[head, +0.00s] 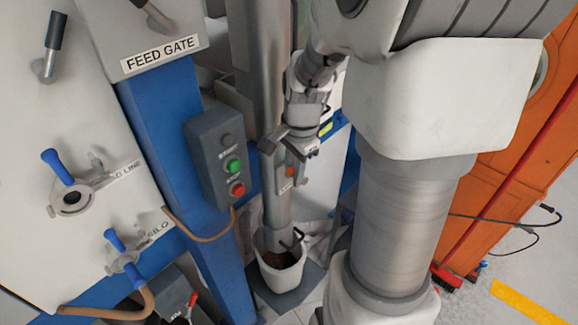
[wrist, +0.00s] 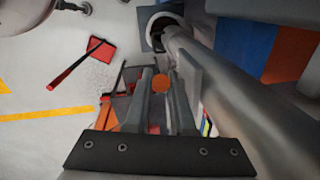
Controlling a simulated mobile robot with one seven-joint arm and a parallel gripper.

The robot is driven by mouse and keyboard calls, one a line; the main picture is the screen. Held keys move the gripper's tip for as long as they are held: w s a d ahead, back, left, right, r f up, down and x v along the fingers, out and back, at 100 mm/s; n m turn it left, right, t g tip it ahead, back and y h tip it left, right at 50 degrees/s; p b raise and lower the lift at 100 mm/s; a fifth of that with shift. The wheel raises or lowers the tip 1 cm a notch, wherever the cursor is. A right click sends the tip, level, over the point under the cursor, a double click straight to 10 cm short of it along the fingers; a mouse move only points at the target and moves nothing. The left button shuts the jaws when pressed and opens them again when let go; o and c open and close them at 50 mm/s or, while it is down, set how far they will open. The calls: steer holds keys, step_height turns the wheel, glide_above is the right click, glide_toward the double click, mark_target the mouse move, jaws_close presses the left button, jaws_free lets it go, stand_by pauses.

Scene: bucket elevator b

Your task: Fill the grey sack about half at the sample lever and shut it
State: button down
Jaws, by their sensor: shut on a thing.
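My gripper (head: 287,158) is beside the grey vertical spout pipe (head: 276,205). It is shut on a lever with an orange end (head: 290,172), which I take to be the sample lever. In the wrist view the round orange end (wrist: 160,86) shows between the fingers. A small label below it is too small to read. Under the pipe's lower end stands a pale open-topped container (head: 262,280), apparently the sack, with brown material in it. A black handle or clip is at its rim. The fill height is hard to judge, and no falling material is visible.
A grey button box (head: 205,150) with green and red buttons is on the blue post (head: 160,140) to the left. The FEED GATE panel (head: 160,55) is above. An orange cabinet (head: 520,190) stands right.

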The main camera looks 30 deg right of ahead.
mark_target(305, 177)
steer(key=shift+d+r, duration=0.1)
steer(key=shift+r, duration=0.05)
stand_by(0.5)
steer(key=y+p, duration=0.1)
steer(key=d+y+p, duration=0.1)
steer(key=p, duration=0.1)
steer(key=shift+w+d+r+g, duration=0.15)
steer(key=shift+w+r+g, duration=0.1)
steer(key=shift+r+g, duration=0.15)
steer(key=y+p, duration=0.1)
steer(key=d+y+p, duration=0.1)
steer(key=y, duration=0.1)
steer(key=shift+w+d+r+g, duration=0.15)
steer(key=shift+w+d+g, duration=0.15)
steer(key=shift+g, duration=0.1)
steer(key=shift+w+d+g+y+p, duration=0.15)
steer(key=shift+d+g+y+p, duration=0.2)
steer(key=shift+y+p, duration=0.4)
steer(key=c, duration=0.8)
jaws_free()
steer(key=shift+o, duration=0.2)
steer(key=shift+d, duration=0.1)
